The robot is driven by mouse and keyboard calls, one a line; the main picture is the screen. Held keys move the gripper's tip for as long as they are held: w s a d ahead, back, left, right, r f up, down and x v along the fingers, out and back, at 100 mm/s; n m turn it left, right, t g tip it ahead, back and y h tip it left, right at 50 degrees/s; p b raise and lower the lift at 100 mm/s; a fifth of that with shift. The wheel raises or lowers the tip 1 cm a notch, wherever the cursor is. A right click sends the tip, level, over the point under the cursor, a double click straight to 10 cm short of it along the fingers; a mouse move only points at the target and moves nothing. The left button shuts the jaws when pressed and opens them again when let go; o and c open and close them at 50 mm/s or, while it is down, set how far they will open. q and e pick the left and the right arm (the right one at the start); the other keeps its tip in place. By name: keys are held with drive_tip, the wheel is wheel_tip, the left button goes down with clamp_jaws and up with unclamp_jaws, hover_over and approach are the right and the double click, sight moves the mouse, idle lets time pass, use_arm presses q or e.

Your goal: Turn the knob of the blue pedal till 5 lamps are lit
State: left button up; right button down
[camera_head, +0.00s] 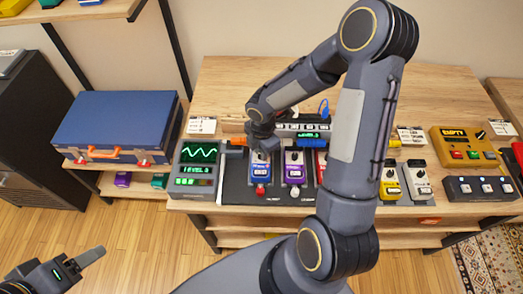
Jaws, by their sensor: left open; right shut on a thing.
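The blue pedal (261,173) stands on a dark board on the wooden table, left of a purple pedal. My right gripper (262,150) reaches down over the top of the blue pedal and is shut there. The pedal's knob is hidden under the gripper, so its angle cannot be seen. A grey meter box (180,167) stands to the left with a green wave on its screen. Below the wave it shows small green text, which seems to read LEVEL 3, and a row of small green lamps. My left gripper (83,267) is open and empty over the floor at the lower left.
The purple pedal (295,170) stands close on the right of the blue one. Yellow (389,184) and white (418,181) pedals stand further right, beyond my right arm. A blue case (118,122) lies on a shelf at the left. The floor before the table is clear.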

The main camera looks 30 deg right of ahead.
drive_tip(key=m+b, duration=0.2)
drive_tip(key=shift+f+m, duration=0.15)
drive_tip(key=shift+m, duration=0.15)
drive_tip(key=m+b, duration=0.2)
drive_tip(key=shift+m, duration=0.4)
drive_tip(key=m+b, duration=0.2)
drive_tip(key=m, duration=0.1)
drive_tip(key=shift+m+b, duration=0.75)
drive_tip(key=shift+m, duration=0.45)
drive_tip(key=shift+r, duration=0.2)
drive_tip(key=c, duration=1.6)
unclamp_jaws()
